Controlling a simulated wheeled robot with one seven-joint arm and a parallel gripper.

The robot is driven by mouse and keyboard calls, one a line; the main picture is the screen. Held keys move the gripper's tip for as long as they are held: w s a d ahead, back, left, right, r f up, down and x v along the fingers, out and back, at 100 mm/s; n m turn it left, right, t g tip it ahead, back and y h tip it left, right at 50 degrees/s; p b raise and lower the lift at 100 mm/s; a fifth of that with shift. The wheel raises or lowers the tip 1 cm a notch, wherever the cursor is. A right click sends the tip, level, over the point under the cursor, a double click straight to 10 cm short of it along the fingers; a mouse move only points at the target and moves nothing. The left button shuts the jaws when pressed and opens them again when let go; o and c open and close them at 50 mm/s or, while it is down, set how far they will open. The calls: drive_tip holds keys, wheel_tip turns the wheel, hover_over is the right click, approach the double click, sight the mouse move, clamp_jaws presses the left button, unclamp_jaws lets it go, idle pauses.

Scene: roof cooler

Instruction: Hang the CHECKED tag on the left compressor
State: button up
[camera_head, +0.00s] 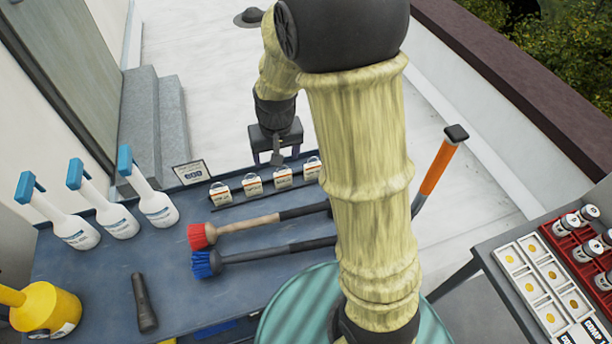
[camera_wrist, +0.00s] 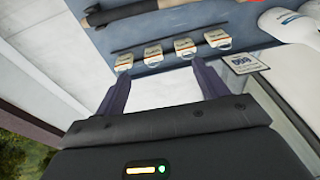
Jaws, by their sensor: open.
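Several white tags with orange tops stand in a row at the back edge of the blue-grey table (camera_head: 110,262): a first tag (camera_head: 220,194), a second (camera_head: 253,185), a third (camera_head: 283,179) and a fourth (camera_head: 312,169). Their lettering is too small to read, so I cannot tell which is CHECKED. My gripper (camera_head: 277,153) is open and empty, beyond and above the row. In the wrist view the fingers of my gripper (camera_wrist: 161,72) point toward the row, apart from the tags; one middle tag (camera_wrist: 153,54) lies ahead between them. No compressor is in view.
A small sign (camera_head: 190,172) stands left of the tags. White spray bottles (camera_head: 85,205), a red brush (camera_head: 202,236), a blue brush (camera_head: 206,264), a black flashlight (camera_head: 144,302) and a yellow container (camera_head: 47,310) occupy the table. A side table (camera_head: 500,318) holds trays at right.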

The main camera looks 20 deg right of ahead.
drive_tip(key=s+d+r, duration=0.2)
drive_tip(key=s+d, duration=0.2)
drive_tip(key=s, duration=0.7)
drive_tip(key=shift+s+d+r+t, duration=0.15)
drive_tip(key=shift+s+d+t, duration=0.15)
drive_tip(key=shift+s+t, duration=0.1)
drive_tip(key=shift+o, duration=0.5)
drive_tip(key=w+a+f+g+b, duration=0.1)
drive_tip(key=w+a+f+b, duration=0.1)
drive_tip(key=w, duration=0.5)
drive_tip(key=w+a+f+b, duration=0.1)
drive_tip(key=w+a+f, duration=0.1)
drive_tip(key=w+a, duration=0.3)
drive_tip(key=w+a+f+g+b, duration=0.1)
drive_tip(key=w+a, duration=0.3)
drive_tip(key=w, duration=0.6)
drive_tip(key=shift+w+a+f+g+b, duration=0.25)
drive_tip(key=shift+w+f+g+b, duration=0.05)
drive_tip(key=shift+f+b, duration=0.6)
